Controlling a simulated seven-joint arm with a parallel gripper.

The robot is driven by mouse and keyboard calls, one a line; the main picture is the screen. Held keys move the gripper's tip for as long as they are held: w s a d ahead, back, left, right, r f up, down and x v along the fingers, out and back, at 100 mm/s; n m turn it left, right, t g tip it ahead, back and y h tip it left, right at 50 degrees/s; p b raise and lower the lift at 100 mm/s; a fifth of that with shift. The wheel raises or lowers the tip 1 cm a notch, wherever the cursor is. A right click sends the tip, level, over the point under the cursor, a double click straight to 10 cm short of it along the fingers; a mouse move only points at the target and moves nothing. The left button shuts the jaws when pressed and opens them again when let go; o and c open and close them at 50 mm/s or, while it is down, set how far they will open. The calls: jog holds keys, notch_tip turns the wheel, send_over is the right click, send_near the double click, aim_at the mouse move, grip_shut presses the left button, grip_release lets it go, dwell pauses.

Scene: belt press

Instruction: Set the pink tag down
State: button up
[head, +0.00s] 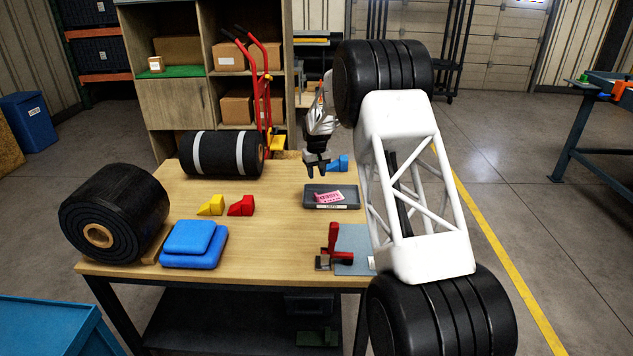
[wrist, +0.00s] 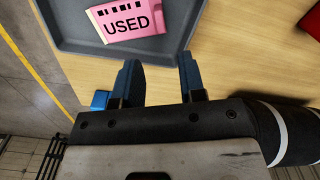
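The pink tag (head: 328,197) lies in a dark grey tray (head: 349,205) near the middle right of the table. In the wrist view the tag (wrist: 131,20) reads "USED" and lies inside the tray (wrist: 77,43), near its rim. My gripper (head: 317,168) is above the table just behind the tray. In the wrist view its two blue fingers (wrist: 160,72) are spread apart with only bare wood between them. It is apart from the tag and holds nothing.
A black roll (head: 115,213), a striped roll (head: 222,154), blue pads (head: 193,244), yellow (head: 211,206) and red (head: 241,206) wedges stand to the left. A blue block (head: 338,163) is beside my gripper. A red clamp (head: 332,246) stands in front. The table's middle is clear.

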jog(key=shift+r, duration=0.7)
dwell(0.4)
jog(key=s+d+r+m, duration=0.1)
jog(key=s+d+r, duration=0.4)
jog(key=s+r, duration=0.5)
jog(key=s+d+r+m+t, duration=0.1)
jog(key=s+d+r, duration=0.5)
jog(key=s, duration=0.7)
jog(key=s+d+r, duration=0.4)
jog(key=s+r, duration=0.6)
jog(key=s, duration=0.1)
jog(key=s+d+f+m, duration=0.1)
jog(key=s+d, duration=0.1)
jog(key=s, duration=1.1)
jog(key=s+d+f+m+t, duration=0.1)
jog(key=s+d, duration=0.1)
jog(key=s, duration=1.1)
jog(key=s+d+f, duration=0.2)
jog(key=s, duration=1.1)
jog(key=shift+d+m+t, duration=0.2)
jog(key=shift+m+t, duration=0.1)
jog(key=shift+m, duration=0.1)
